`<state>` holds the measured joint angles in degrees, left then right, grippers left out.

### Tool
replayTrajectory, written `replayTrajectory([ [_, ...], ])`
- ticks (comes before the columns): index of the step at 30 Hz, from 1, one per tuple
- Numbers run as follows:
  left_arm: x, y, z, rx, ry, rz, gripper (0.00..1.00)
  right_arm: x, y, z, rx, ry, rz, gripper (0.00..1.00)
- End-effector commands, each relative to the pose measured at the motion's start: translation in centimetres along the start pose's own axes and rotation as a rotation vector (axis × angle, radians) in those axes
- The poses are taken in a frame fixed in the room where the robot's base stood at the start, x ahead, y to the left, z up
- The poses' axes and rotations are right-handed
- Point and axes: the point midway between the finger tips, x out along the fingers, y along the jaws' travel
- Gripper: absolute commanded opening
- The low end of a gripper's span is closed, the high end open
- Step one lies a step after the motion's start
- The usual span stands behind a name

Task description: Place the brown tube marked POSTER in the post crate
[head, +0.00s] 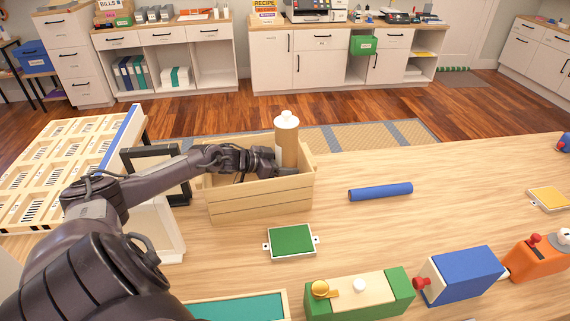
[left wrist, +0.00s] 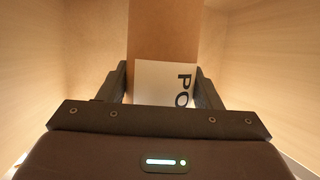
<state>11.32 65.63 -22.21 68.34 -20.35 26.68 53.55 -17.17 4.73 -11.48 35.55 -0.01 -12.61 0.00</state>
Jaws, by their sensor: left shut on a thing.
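The brown tube (head: 286,145) with a cream cap stands upright in the head view, its lower part hidden by the front wall of the wooden crate (head: 262,198). My left gripper (head: 284,170) is shut on the tube, low at the crate's rim. In the left wrist view the tube (left wrist: 163,35) runs between the two fingers, and its white label shows the letters "PO". Pale wooden walls (left wrist: 265,60) surround it there. I cannot tell whether the tube's lower end touches the crate floor. My right gripper is not in view.
A blue tube (head: 380,191) lies on the table right of the crate. A green pad (head: 291,240) lies in front of it. A black-framed stand (head: 158,175) and a slotted wooden rack (head: 62,165) are at the left. Green (head: 395,296), blue (head: 462,276) and orange (head: 540,257) boxes line the front right.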

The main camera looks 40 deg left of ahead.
Motion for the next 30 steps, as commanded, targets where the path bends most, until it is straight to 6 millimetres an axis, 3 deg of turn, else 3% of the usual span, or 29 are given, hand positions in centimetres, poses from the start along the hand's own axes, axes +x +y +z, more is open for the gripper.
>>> replayTrajectory([
  [2, 0.1, 0.0, 0.1, 0.0, 0.002, 0.0, 0.33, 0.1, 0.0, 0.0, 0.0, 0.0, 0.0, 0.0],
  [3, 0.1, 0.0, 0.1, 0.0, 0.0, 0.0, 0.62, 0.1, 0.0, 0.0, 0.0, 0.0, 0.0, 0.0],
  [7, 0.0, 0.0, 0.1, 0.0, 0.0, 0.0, 0.8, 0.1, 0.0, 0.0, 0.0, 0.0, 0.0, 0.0],
  [19, -0.4, 0.0, 0.1, -0.001, -0.003, -0.001, 0.8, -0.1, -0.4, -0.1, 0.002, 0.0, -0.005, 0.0],
  [30, -4.4, 0.0, 0.1, -0.001, -0.007, 0.0, 0.8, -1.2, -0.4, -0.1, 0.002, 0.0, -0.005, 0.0],
])
